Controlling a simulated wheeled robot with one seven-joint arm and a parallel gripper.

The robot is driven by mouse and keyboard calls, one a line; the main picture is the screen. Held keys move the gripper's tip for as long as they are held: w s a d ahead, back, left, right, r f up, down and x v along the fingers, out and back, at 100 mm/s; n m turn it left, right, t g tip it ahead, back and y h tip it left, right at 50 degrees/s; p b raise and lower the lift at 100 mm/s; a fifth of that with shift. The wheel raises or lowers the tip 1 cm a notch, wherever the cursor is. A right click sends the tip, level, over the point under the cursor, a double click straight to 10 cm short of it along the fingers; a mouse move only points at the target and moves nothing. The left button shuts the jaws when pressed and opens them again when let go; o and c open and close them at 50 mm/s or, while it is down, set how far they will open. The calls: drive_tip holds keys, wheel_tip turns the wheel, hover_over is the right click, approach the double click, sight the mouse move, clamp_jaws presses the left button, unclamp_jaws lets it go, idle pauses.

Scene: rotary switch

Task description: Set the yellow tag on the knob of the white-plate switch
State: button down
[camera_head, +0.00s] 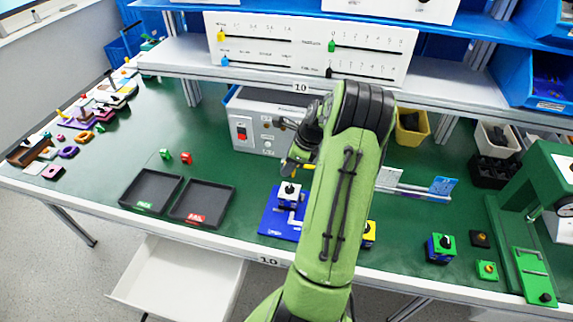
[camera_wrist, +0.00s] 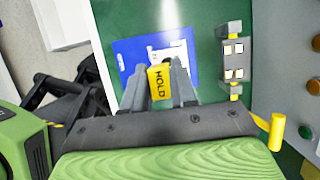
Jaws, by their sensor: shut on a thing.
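The white-plate switch (camera_head: 289,197) stands on a blue base plate (camera_head: 270,225) near the front middle of the green bench, its dark knob on top. In the wrist view the white plate (camera_wrist: 180,50) lies beyond my fingertips, partly hidden by the yellow tag. The yellow tag (camera_wrist: 159,82), lettered HOLD, is between the fingers of my gripper (camera_wrist: 160,70), which is shut on it. In the head view the tag (camera_head: 287,167) appears just above the switch, partly hidden by my gripper. I cannot tell whether the tag touches the knob.
A grey power box (camera_head: 262,125) stands behind the switch. Two black trays (camera_head: 137,203) are to the left. A yellow switch (camera_head: 369,236) and a blue-and-green switch (camera_head: 440,247) are to the right, with a green press (camera_head: 545,200) farther right. My arm hides part of the bench.

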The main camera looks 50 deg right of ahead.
drive_tip(key=shift+r, duration=0.1)
drive_tip(key=b, duration=0.3)
hover_over(289, 188)
wheel_tip(289, 188, down, 6)
drive_tip(key=shift+p, duration=1)
idle(1.1)
drive_tip(key=shift+f+b, duration=0.6)
drive_tip(key=shift+f, duration=0.35)
drive_tip(key=c, duration=0.8)
unclamp_jaws()
